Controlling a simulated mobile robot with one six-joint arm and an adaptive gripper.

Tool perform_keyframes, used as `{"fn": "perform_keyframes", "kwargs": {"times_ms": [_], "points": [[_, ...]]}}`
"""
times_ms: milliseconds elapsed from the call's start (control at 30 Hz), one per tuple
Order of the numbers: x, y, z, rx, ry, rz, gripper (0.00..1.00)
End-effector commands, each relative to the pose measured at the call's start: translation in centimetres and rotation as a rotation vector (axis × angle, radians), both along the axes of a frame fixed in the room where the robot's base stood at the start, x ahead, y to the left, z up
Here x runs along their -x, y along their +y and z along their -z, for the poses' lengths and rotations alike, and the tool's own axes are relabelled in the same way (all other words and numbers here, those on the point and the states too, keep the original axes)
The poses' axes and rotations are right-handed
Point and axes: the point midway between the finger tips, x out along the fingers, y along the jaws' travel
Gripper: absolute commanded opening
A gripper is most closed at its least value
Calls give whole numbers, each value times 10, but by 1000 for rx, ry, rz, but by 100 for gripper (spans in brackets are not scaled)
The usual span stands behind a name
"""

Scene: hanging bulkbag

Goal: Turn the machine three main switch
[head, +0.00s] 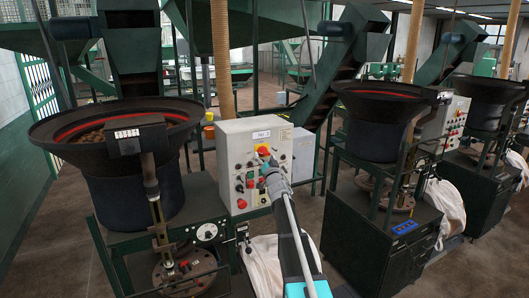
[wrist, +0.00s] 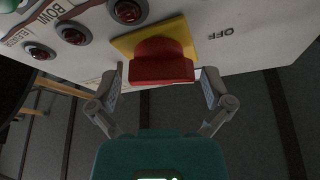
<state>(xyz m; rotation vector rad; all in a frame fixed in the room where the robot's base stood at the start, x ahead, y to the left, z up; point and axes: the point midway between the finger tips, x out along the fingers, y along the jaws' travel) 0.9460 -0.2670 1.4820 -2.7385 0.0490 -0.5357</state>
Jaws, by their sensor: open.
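The main switch is a red knob (wrist: 160,65) on a yellow square plate (wrist: 190,35), with "OFF" printed beside it. It also shows small near the top of the light grey control panel (head: 240,140) in the head view. My gripper (wrist: 161,82) is open, with one finger on each side of the red knob. The fingertips are close to the knob's sides, and a gap shows on both sides. In the head view my gripper (head: 267,163) is in front of the panel just below the switch and hides part of it. The panel's small top label is too small to read surely.
A bowl feeder (head: 120,180) stands left of the panel, and another (head: 378,110) stands right. A white bag (head: 265,262) hangs below the panel. Open floor (head: 60,240) shows at left.

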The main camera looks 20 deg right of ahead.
Motion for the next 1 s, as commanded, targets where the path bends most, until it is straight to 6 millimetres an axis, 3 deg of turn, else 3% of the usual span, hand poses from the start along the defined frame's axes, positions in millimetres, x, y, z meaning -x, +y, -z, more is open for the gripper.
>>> {"fn": "perform_keyframes", "kwargs": {"times_ms": [200, 533, 867, 1000], "points": [[-12, -2, -5, 1, 0, 0, 100], [-12, -2, -5, 1, 0, 0, 100], [-12, -2, -5, 1, 0, 1, 39], [-13, -2, -5, 7, 0, 1, 35]]}}
